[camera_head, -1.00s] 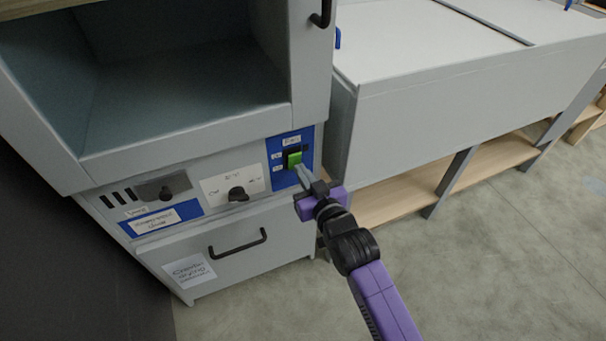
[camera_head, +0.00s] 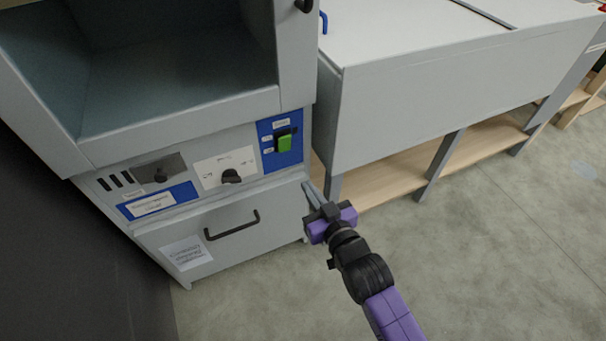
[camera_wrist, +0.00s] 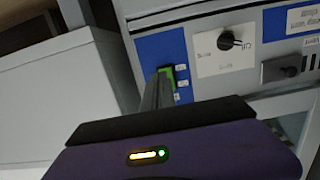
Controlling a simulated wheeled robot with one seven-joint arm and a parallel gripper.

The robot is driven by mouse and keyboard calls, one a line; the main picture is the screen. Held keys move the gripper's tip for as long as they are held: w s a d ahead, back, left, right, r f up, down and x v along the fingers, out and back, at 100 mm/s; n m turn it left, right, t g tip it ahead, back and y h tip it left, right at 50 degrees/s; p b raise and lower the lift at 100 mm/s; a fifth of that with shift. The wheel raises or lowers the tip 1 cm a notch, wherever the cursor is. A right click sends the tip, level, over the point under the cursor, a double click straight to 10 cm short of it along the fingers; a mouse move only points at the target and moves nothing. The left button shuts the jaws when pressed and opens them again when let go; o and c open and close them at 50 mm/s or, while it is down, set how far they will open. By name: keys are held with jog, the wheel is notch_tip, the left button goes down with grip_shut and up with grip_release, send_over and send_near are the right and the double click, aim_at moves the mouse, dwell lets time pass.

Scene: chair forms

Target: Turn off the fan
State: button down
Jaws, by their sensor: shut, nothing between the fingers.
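The fan switch is a green rocker (camera_head: 285,143) in a black frame on a blue panel (camera_head: 268,127) at the right of the grey cabinet front. Its lower part is the green that shows in the head view. In the wrist view the green switch (camera_wrist: 171,76) shows just behind my finger tips, partly hidden by them. My gripper (camera_head: 308,186) is shut and empty. In the head view it is below and right of the switch, apart from it, beside the cabinet's right edge.
A black knob (camera_head: 231,176) on a white plate and a drawer with a black handle (camera_head: 232,226) are on the cabinet front. A grey bench (camera_head: 420,100) with wooden shelves stands at the right. The floor (camera_head: 500,240) in front is clear.

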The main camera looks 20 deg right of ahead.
jog(key=shift+s+f, duration=0.15)
jog(key=shift+s, duration=0.65)
jog(key=shift+s+f, duration=0.1)
jog(key=shift+s, duration=0.7)
jog(key=s+r, duration=0.3)
jog(key=s, duration=0.8)
jog(key=s+r+g, duration=0.1)
jog(key=s+r, duration=0.2)
jog(key=s, duration=0.8)
jog(key=s+r, duration=0.4)
jog(key=s, duration=0.7)
notch_tip(320, 180, up, 15)
jog(key=p, duration=1.6)
jog(key=shift+s+a+r+g, duration=0.2)
jog(key=shift+s+a+g, duration=0.05)
jog(key=shift+s+g, duration=0.05)
